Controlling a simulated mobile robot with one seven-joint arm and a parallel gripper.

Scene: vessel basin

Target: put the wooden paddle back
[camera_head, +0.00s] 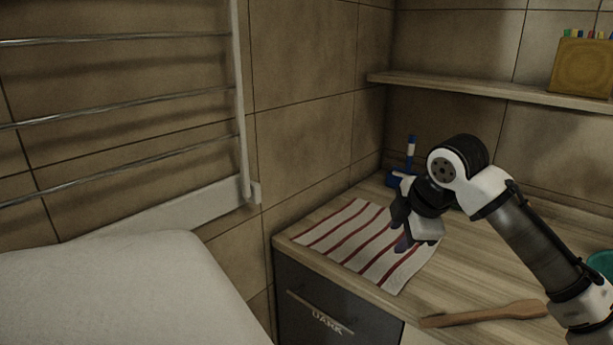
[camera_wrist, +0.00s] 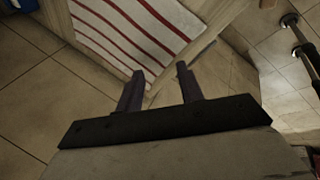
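The wooden paddle (camera_head: 485,313) lies flat on the wooden counter near its front edge, at the lower right of the head view. Its right end runs close to my arm in the picture. My gripper (camera_head: 404,243) is over the red-and-white striped cloth (camera_head: 345,235), to the left of and farther back than the paddle. In the wrist view my gripper (camera_wrist: 160,76) has its two dark fingers apart with nothing between them. The striped cloth also shows in the wrist view (camera_wrist: 110,30); I cannot make out the paddle there.
A blue object with a blue-and-white upright piece (camera_head: 410,152) stands behind my gripper. A wall shelf (camera_head: 470,88) carries a wooden box (camera_head: 582,68) with coloured tips. A teal item (camera_head: 602,262) is at the right edge. A drawer marked "DARK" (camera_head: 325,310) is below the counter.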

